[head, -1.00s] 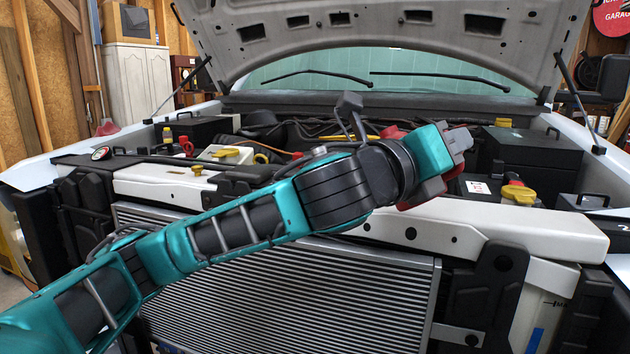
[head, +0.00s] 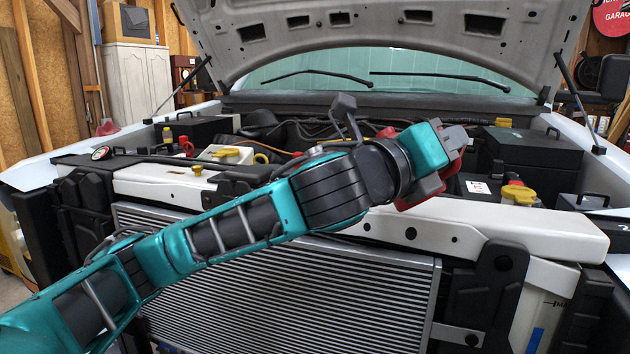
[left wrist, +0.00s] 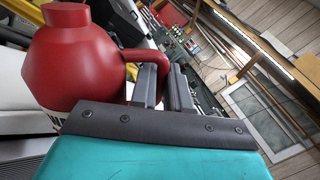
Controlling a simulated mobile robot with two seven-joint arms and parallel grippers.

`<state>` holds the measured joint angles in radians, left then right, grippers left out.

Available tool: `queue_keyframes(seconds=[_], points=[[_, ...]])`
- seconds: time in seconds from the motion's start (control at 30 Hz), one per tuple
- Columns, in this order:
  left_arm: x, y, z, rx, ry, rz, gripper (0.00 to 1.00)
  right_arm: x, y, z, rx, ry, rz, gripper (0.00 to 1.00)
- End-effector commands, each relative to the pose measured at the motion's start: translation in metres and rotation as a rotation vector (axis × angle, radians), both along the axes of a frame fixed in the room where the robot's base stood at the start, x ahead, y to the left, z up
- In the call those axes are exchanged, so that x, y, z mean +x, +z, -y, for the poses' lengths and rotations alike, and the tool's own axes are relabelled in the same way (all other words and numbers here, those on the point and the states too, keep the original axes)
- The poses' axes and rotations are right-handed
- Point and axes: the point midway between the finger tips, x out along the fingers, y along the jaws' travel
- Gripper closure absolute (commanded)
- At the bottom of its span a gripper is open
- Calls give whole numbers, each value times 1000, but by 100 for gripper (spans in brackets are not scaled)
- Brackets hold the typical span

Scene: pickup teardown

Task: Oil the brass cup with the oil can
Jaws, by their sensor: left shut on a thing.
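A red oil can (left wrist: 85,60) with a round body and a loop handle fills the upper left of the left wrist view. My left gripper (left wrist: 165,75) is shut on its handle. In the head view, the left gripper (head: 452,140) is over the front of the engine bay, and the red can (head: 421,192) shows only in part behind and below it. The can looks tilted in the left wrist view; its spout is hidden. I cannot make out the brass cup in either view. My right gripper is not in view.
The white front crossmember (head: 490,228) and the radiator (head: 300,295) lie below my left arm. A yellow cap (head: 517,195) and a black box (head: 532,158) stand to the right of the gripper. The raised hood (head: 390,45) hangs above.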

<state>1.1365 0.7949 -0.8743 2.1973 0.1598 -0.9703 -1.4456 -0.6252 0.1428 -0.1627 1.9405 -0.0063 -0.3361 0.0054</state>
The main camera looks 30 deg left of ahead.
Motion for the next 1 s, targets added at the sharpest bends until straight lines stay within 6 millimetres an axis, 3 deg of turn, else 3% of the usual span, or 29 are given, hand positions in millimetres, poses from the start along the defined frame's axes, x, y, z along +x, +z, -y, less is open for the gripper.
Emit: queue_keyframes(seconds=[1.0], points=[[0,3,-4,-51,0,-4,100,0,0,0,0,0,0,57]])
